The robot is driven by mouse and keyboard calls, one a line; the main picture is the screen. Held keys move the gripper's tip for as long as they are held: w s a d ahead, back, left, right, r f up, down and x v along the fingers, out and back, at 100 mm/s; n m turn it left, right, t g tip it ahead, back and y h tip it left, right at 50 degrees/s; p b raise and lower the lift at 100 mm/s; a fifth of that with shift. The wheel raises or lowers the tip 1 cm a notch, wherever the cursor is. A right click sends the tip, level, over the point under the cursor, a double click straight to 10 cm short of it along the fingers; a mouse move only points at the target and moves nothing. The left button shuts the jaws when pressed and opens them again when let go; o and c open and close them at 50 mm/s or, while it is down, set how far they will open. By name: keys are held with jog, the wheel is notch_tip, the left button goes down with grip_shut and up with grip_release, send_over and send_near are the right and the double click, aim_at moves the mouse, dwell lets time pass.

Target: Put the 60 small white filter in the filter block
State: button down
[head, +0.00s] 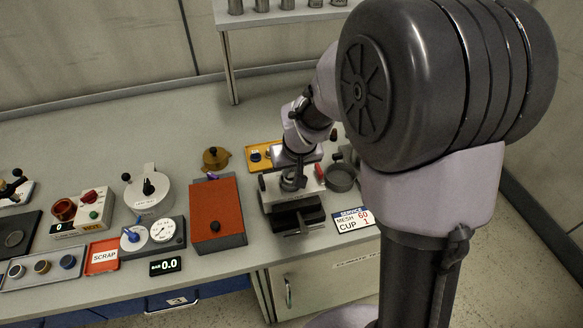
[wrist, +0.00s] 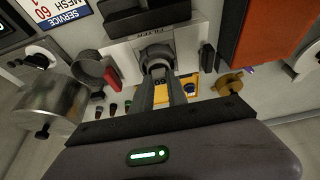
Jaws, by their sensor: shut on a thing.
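The filter block (head: 268,186) is a pale grey block behind a black stepped part on the bench. In the wrist view its top plate (wrist: 190,48) carries a FILTER label and a round dark socket (wrist: 156,52). My gripper (wrist: 161,76) points down at this socket, its two fingers close together. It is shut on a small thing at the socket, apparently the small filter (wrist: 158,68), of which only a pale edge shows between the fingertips. I cannot tell how deep it sits. In the head view my gripper (head: 292,182) is over the block, with its fingertips mostly hidden.
A service card (head: 354,219) reads MESH 60, CUP 1. A yellow tray (head: 257,164) lies behind the block. A red-topped box (head: 215,208) and a brass pot (head: 216,158) stand to its left. A grey cup (head: 341,180) and a red lever (wrist: 111,77) are close beside the block.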

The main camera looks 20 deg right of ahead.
aim_at(291, 172)
jog(key=shift+f+b, duration=0.35)
dwell(0.5)
jog(key=c, duration=1.2)
grip_release()
jog(key=shift+c, duration=0.2)
jog(key=shift+r, duration=0.1)
notch_tip(291, 172, up, 8)
jog(key=p, duration=0.6)
